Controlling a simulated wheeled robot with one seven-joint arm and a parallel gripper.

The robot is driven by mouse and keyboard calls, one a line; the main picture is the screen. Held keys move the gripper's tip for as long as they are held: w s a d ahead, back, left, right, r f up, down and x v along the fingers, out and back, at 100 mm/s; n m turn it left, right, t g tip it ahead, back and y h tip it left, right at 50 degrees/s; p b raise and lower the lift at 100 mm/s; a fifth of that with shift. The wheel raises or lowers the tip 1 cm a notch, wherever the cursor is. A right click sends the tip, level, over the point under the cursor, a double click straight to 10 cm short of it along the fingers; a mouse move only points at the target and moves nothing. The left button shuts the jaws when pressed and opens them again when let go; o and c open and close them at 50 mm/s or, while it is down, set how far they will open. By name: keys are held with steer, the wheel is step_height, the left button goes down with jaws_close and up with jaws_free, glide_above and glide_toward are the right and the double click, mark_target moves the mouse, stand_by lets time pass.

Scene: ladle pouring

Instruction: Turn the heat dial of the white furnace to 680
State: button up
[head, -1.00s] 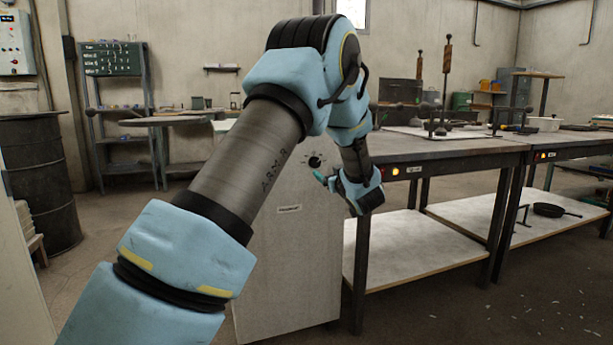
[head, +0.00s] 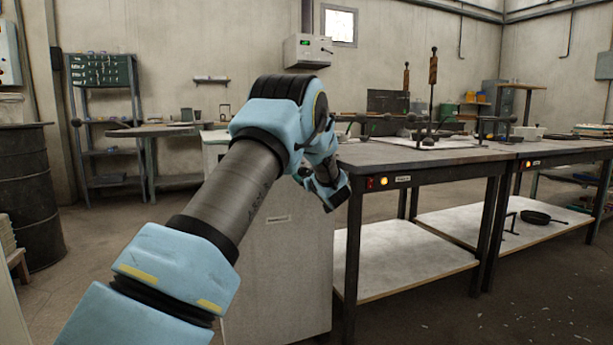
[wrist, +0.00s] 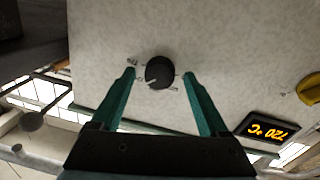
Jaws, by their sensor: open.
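The white furnace (head: 275,270) stands left of the workbench, its front partly behind my arm. In the wrist view its pale panel (wrist: 225,45) carries a round black heat dial (wrist: 160,72) with a white pointer mark and small printed scale marks around it. An orange display (wrist: 266,130) appears upside down and reads 720 °C. My gripper (wrist: 159,75) is open, its green fingertips on either side of the dial with a visible gap on each side. In the head view my gripper (head: 301,180) is at the furnace front; the dial is hidden there.
A yellow part (wrist: 310,88) sits at the right edge of the wrist view. The dark workbench (head: 420,152) stands close to the right of the furnace, with a pale lower shelf (head: 400,260). A dark drum (head: 28,190) is at the left. Floor is open in front.

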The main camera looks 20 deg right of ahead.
jaws_close()
stand_by(0.5)
steer(key=shift+n, duration=0.3)
steer(key=n+b, duration=0.3)
steer(key=shift+f, duration=0.2)
steer(key=n+y+b, duration=0.1)
steer(key=n+b, duration=1)
steer(key=n, duration=0.3)
steer(key=shift+f+n+b, duration=0.1)
steer(key=shift+n+b, duration=0.2)
steer(key=shift+n, duration=0.1)
